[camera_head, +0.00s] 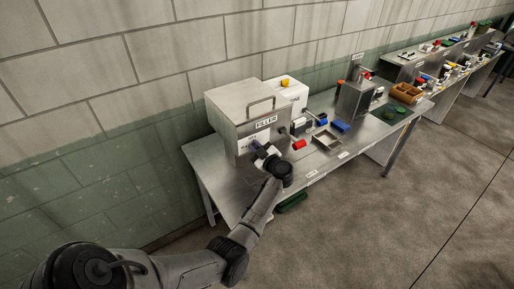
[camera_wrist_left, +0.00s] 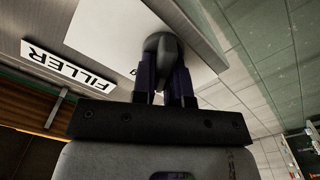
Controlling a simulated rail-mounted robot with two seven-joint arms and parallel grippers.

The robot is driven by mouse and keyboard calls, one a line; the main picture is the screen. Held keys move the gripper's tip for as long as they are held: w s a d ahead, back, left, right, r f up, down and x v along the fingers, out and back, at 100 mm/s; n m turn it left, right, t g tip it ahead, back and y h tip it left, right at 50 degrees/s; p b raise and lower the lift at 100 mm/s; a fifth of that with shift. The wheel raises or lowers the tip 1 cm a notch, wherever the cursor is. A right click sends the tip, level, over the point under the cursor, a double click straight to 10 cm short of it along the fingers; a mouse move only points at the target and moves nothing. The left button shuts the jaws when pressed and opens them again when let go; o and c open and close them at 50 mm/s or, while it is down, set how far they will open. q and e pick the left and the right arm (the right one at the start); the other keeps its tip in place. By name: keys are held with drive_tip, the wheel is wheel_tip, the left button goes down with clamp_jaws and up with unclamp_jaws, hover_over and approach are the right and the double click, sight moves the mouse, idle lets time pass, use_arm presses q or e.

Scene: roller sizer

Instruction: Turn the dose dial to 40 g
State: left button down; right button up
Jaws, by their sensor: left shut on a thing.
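In the left wrist view, the dark rounded dose dial (camera_wrist_left: 163,42) sits on a white plate (camera_wrist_left: 110,35), beside the FILLER label (camera_wrist_left: 68,67). The left gripper's fingers (camera_wrist_left: 165,72) are shut on the dial, one on each side. The gripper hides most of the dial's scale, and its setting cannot be read. My right gripper is not in view.
A red cylinder (camera_head: 299,145) lies on the table just right of my left gripper. A white box (camera_head: 287,92) stands behind the filler. The floor (camera_head: 350,220) in front is clear.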

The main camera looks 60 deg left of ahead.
use_arm(q)
drive_tip(key=n, duration=0.2)
drive_tip(key=n+b, duration=0.1)
drive_tip(key=shift+s+f+n, duration=0.15)
drive_tip(key=shift+f+n, duration=0.15)
drive_tip(key=shift+n, duration=0.1)
drive_tip(key=shift+s+f+n+b, duration=0.15)
drive_tip(key=shift+n+b, duration=1.1)
drive_tip(key=shift+n, duration=0.65)
drive_tip(key=c, duration=1.1)
unclamp_jaws()
drive_tip(key=shift+c, duration=0.2)
drive_tip(key=d+b, duration=0.2)
drive_tip(key=d, duration=1.2)
drive_tip(key=shift+w, duration=0.3)
drive_tip(key=shift+a+n, duration=0.1)
drive_tip(key=shift+n, duration=0.2)
